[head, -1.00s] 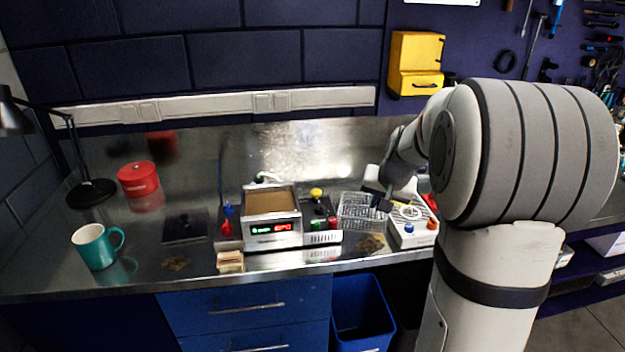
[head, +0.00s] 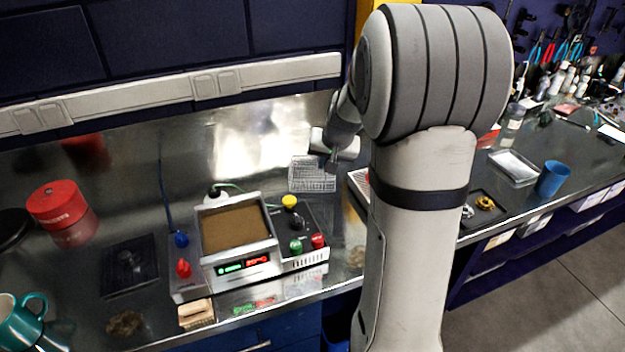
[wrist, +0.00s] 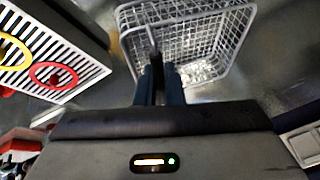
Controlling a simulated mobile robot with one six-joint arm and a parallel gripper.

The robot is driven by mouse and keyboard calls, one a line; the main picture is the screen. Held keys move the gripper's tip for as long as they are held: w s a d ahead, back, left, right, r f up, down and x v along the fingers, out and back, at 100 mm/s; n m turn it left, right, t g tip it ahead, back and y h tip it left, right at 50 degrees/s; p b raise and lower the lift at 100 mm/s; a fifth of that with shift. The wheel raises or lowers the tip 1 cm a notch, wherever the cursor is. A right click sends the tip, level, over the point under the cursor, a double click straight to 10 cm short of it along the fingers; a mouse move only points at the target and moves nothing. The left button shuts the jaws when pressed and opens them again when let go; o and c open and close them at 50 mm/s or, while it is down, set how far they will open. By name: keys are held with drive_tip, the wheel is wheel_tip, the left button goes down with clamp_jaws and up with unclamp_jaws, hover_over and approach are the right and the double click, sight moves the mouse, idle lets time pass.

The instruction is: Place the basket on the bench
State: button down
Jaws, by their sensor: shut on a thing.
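The basket (head: 312,175) is a small wire mesh basket. In the head view it is over the back of the metal bench (head: 215,135), right of the box with the brown top. In the wrist view the basket (wrist: 222,40) fills the top middle, its open side showing. My gripper (wrist: 158,72) is shut on the basket's near rim. In the head view my gripper (head: 332,160) is at the basket's right end, partly hidden by my arm. I cannot tell whether the basket touches the bench.
A box with a brown top (head: 236,228) and a black control box (head: 298,230) stand left of the basket. A red tin (head: 62,212) and teal mug (head: 20,320) are at the left. A white slatted unit (wrist: 45,55) lies left in the wrist view.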

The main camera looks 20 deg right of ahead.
drive_tip(key=f, duration=0.3)
drive_tip(key=shift+a, duration=0.25)
drive_tip(key=shift+f, duration=1.6)
drive_tip(key=shift+a, duration=0.1)
drive_tip(key=shift+f, duration=0.1)
drive_tip(key=c, duration=1.5)
unclamp_jaws()
drive_tip(key=shift+c, duration=0.2)
drive_tip(key=v, duration=1.2)
drive_tip(key=s+a+n+g, duration=0.1)
drive_tip(key=s+a+n, duration=0.1)
drive_tip(key=s+a, duration=0.4)
drive_tip(key=s+a+n+g, duration=0.1)
drive_tip(key=s+a+n, duration=0.2)
drive_tip(key=s, duration=1.2)
drive_tip(key=a, duration=0.3)
drive_tip(key=shift+a+r, duration=0.3)
drive_tip(key=shift+r, duration=0.05)
